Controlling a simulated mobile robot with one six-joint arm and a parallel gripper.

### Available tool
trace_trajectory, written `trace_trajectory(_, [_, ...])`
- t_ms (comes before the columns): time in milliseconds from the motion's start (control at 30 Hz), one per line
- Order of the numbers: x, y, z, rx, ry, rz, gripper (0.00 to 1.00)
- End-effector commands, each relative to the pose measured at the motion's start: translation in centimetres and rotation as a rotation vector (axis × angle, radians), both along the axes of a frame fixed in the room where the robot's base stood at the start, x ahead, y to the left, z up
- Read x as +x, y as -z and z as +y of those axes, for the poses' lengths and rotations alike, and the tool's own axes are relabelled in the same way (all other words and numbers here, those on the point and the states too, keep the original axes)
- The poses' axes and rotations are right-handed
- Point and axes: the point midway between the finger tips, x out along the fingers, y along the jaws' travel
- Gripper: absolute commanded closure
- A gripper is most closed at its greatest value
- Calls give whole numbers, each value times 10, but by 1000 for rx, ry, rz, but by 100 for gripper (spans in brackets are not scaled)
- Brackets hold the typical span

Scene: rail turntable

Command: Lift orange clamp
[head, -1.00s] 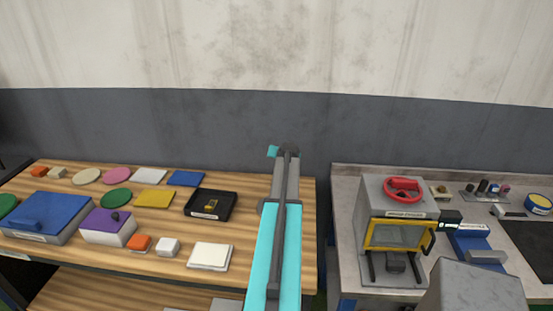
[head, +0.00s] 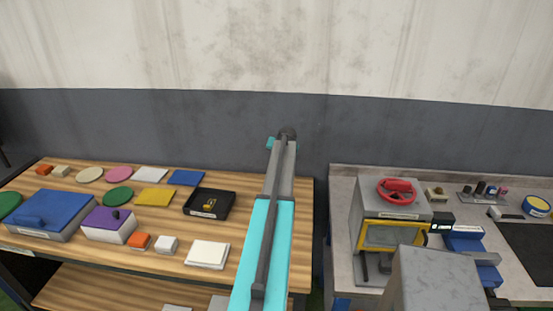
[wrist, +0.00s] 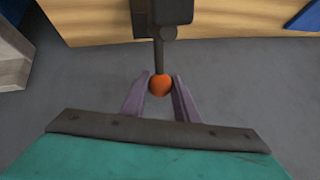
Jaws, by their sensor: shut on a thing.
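The orange clamp shows in the wrist view as a round orange knob (wrist: 160,86) at the end of a thin dark rod. The rod runs up to a dark block at the top of the picture. My gripper (wrist: 160,80) has its two purple-grey fingers on either side of the knob and is shut on it. In the head view neither the orange clamp nor my gripper can be made out.
A wooden bench (head: 305,245) at left holds discs, plates, small blocks, a blue-lidded box and a black tray (head: 209,204). At right, a grey machine (head: 358,215) with a red wheel (head: 397,190) stands on a grey bench (head: 341,210). A wall closes off the back.

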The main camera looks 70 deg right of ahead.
Motion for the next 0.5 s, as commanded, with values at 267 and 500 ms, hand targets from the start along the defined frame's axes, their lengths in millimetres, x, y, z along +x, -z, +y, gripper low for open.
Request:
trace_trajectory(267, [-4,7,2,18,2,0,71])
trace_trajectory(500, [-5,4,1,13,4,0,54])
